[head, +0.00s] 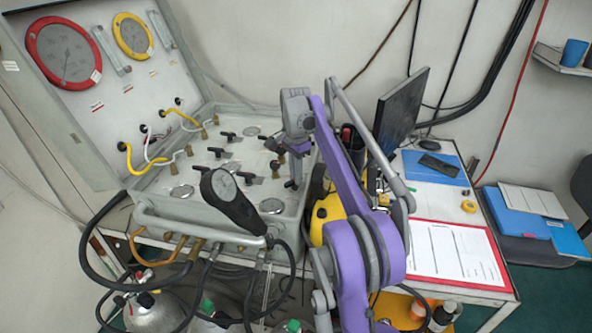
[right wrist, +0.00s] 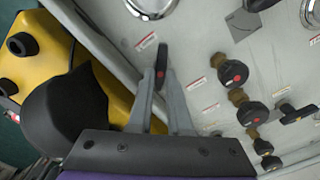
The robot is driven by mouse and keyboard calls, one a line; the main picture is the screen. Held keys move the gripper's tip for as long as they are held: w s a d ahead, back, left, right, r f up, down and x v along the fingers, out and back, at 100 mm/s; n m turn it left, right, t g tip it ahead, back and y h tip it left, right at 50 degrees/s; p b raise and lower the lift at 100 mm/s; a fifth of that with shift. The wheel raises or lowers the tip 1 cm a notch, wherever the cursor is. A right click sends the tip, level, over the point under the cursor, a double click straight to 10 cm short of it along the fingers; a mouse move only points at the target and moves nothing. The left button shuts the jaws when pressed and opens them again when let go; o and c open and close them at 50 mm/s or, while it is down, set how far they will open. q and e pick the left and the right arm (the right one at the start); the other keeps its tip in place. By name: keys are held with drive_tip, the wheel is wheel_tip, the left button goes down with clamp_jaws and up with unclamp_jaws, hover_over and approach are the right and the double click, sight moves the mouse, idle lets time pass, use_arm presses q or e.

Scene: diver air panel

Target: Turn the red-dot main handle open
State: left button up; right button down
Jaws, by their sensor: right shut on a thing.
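The air panel (head: 232,190) is an open grey case with several black T-handles on its face. My right gripper (head: 292,184) reaches down to the panel's right side. In the right wrist view, the fingers of my right gripper (right wrist: 161,88) are shut on a black handle with a red dot (right wrist: 161,60), which stands between the fingertips. In the head view the gripper hides this handle. Other round black knobs, one with a red dot (right wrist: 232,72), sit to the right in the wrist view, apart from the fingers. My left gripper is not in view.
Red (head: 62,52) and yellow (head: 132,35) gauges fill the raised lid. A black hand gauge (head: 232,197) stands at the panel's front. A yellow case (head: 326,214) lies close to the panel's right edge. A monitor (head: 402,108) and a red clipboard (head: 452,254) are further right.

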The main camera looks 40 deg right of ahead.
drive_tip(key=n+p, duration=0.1)
drive_tip(key=n, duration=0.2)
drive_tip(key=shift+r+n, duration=0.1)
drive_tip(key=shift+n, duration=0.2)
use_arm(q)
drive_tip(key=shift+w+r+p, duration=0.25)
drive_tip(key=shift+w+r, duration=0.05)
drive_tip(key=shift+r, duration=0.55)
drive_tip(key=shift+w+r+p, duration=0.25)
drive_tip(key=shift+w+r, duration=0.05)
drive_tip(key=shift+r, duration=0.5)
use_arm(e)
drive_tip(key=shift+w+n, duration=0.1)
drive_tip(key=shift+n, duration=1.8)
drive_tip(key=c, duration=0.8)
unclamp_jaws()
drive_tip(key=shift+c, duration=0.2)
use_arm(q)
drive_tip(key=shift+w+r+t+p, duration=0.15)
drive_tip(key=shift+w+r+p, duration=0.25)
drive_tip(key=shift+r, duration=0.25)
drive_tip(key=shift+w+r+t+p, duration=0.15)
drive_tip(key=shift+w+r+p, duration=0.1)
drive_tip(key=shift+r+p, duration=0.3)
use_arm(e)
wheel_tip(320, 180, up, 11)
drive_tip(key=shift+f, duration=0.2)
